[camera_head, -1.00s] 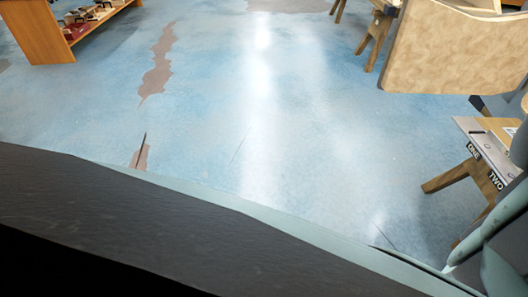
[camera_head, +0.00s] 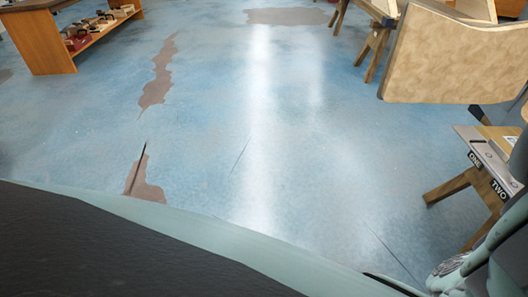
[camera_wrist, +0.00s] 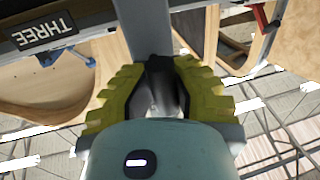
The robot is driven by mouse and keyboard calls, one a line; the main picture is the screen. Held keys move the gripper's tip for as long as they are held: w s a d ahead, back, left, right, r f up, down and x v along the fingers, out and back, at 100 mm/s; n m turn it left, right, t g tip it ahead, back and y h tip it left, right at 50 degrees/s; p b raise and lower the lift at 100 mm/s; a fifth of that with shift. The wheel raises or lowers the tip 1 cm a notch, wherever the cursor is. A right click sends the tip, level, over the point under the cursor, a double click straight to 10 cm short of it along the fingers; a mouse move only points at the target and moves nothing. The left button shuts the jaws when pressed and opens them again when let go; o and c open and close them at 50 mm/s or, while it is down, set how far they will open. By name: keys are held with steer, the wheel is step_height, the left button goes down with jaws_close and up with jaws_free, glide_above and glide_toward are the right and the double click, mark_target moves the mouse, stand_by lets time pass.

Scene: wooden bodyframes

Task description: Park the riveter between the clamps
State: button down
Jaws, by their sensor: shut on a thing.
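My gripper (camera_wrist: 157,72) shows in the wrist view with ridged yellow finger pads, shut on a dark thing (camera_wrist: 158,88) that I take to be the riveter. Most of it is hidden by the fingers and the wrist housing. A blue clamp (camera_wrist: 72,57) sits below the "THREE" label at the left of the wrist view. A red clamp (camera_wrist: 262,18) sits at the upper right. The held thing appears between these two in the picture; its distance from them I cannot tell. In the head view the riveter and clamps cannot be made out.
In the head view, a workbench (camera_head: 490,150) labelled "ONE" and "TWO" stands at the right. A large curved wooden panel (camera_head: 452,58) is above it. A wooden shelf (camera_head: 45,42) with small items stands at the upper left. The blue floor (camera_head: 200,130) between is clear.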

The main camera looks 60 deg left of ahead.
steer(key=w+a, duration=0.1)
steer(key=a, duration=0.1)
steer(key=w+a+b, duration=0.1)
steer(key=a, duration=0.1)
steer(key=shift+w+f, duration=0.1)
steer(key=shift+w, duration=0.25)
steer(key=c, duration=0.9)
jaws_free()
steer(key=shift+s+a, duration=0.1)
steer(key=shift+v, duration=5.95)
